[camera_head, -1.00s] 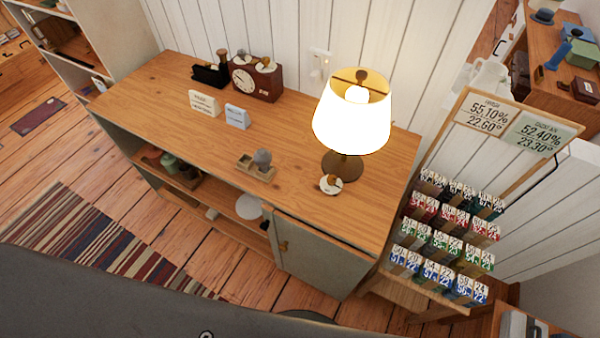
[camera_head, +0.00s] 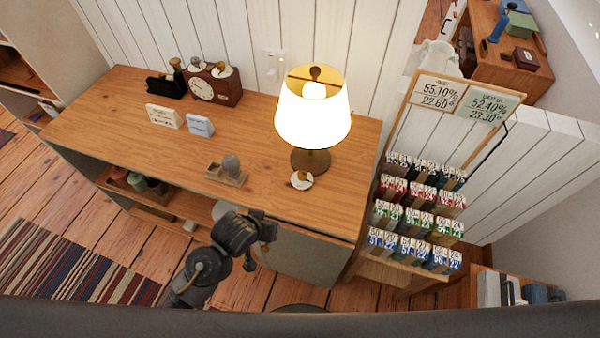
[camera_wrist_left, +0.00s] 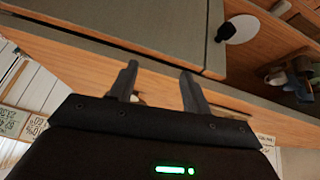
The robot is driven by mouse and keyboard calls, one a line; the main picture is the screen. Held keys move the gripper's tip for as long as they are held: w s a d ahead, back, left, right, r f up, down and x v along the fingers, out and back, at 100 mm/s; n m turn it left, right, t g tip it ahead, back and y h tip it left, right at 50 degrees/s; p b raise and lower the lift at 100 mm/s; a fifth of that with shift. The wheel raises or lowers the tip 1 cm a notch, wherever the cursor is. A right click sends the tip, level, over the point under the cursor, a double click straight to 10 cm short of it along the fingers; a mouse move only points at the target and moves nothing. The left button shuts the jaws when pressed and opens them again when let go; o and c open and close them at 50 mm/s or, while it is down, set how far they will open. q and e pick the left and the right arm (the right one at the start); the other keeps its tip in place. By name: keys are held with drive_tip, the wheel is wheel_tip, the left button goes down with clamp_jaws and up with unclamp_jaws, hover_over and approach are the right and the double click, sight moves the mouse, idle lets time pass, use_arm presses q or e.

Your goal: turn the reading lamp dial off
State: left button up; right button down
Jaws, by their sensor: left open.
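The reading lamp (camera_head: 313,115) stands lit at the right of the wooden cabinet top, with a glowing cream shade and a dark round base. The dial (camera_head: 302,179), a small brass-coloured knob on a round white plate, lies on the top just in front of the lamp base. My left gripper (camera_head: 262,236) is at the cabinet's front edge, below and left of the dial and apart from it. In the left wrist view the left gripper (camera_wrist_left: 158,82) has its two fingers spread with nothing clearly held between them. The right gripper is not in view.
A wooden tray (camera_head: 226,175) with a grey object, two small cards (camera_head: 164,116) and a brown clock box (camera_head: 214,86) stand left of the lamp. A wall switch (camera_head: 272,66) is behind. A rack of numbered cards (camera_head: 415,212) stands close at the right. The cabinet top between is clear.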

use_arm(q)
drive_tip(key=m+t, duration=0.1)
drive_tip(key=t, duration=0.1)
approach(302, 173)
drive_tip(key=s, duration=0.3)
drive_tip(key=r, duration=0.1)
drive_tip(key=shift+t, duration=0.4)
drive_tip(key=shift+w+a+p+x, duration=0.15)
drive_tip(key=shift+p+x, duration=0.25)
drive_tip(key=shift+x, duration=2.4)
drive_tip(key=shift+w+a+p+x, duration=0.15)
drive_tip(key=shift+p+x, duration=0.2)
drive_tip(key=shift+x, duration=2.45)
drive_tip(key=shift+r, duration=0.2)
drive_tip(key=c, duration=1)
drive_tip(key=shift+h, duration=0.3)
